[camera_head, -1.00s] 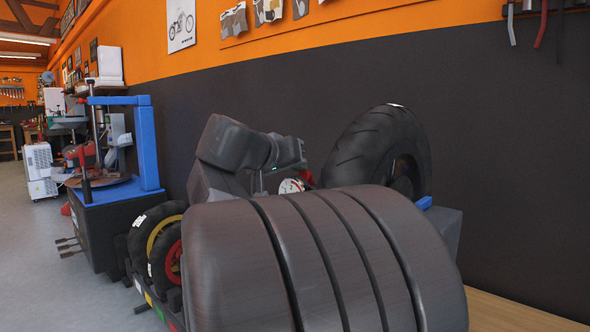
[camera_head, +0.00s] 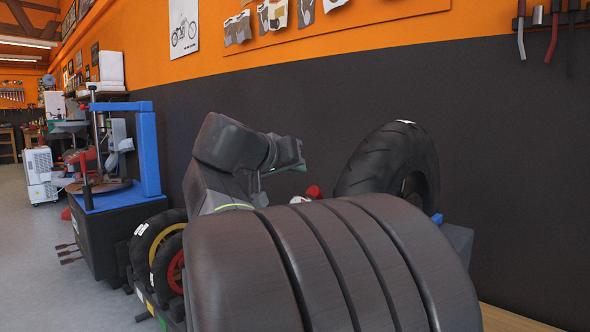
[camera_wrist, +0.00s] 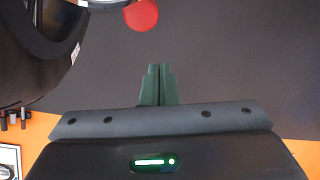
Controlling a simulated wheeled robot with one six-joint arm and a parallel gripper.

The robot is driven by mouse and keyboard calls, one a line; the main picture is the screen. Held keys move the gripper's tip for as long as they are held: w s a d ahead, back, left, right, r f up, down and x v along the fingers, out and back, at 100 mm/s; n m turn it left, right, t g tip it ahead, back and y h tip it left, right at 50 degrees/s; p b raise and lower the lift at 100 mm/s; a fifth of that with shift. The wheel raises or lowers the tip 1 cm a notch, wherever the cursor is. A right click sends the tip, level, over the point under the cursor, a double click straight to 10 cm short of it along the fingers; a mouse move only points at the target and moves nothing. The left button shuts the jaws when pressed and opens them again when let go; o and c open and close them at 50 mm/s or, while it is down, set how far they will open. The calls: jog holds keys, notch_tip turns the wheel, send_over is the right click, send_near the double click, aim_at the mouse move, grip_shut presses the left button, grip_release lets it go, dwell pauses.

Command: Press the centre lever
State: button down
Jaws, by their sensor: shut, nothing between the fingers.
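Three thin dark levers stick out low at the base of the blue-and-black tyre machine on the left in the head view, the centre lever (camera_head: 69,253) among them. I cannot tell for sure that these are the task's levers. My gripper (camera_wrist: 159,70) is shut and empty in the wrist view, its green fingers together against the dark wall. A red round part (camera_wrist: 140,14) lies just beyond the fingertips, a little left; I cannot tell the gap. In the head view my arm reaches over beside the large tyre, far from those levers, and my fingertips are not clear there.
The large black tyre (camera_head: 390,165) stands right of my arm and fills the wrist view's upper left. Smaller wheels (camera_head: 165,250) stand left of my body. The tyre machine (camera_head: 105,225) is further left. Open grey floor (camera_head: 30,260) lies at far left.

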jog(key=f+v, duration=0.1)
jog(key=v, duration=0.6)
jog(key=shift+s+p, duration=0.4)
jog(key=shift+s, duration=0.15)
jog(key=shift+a, duration=0.1)
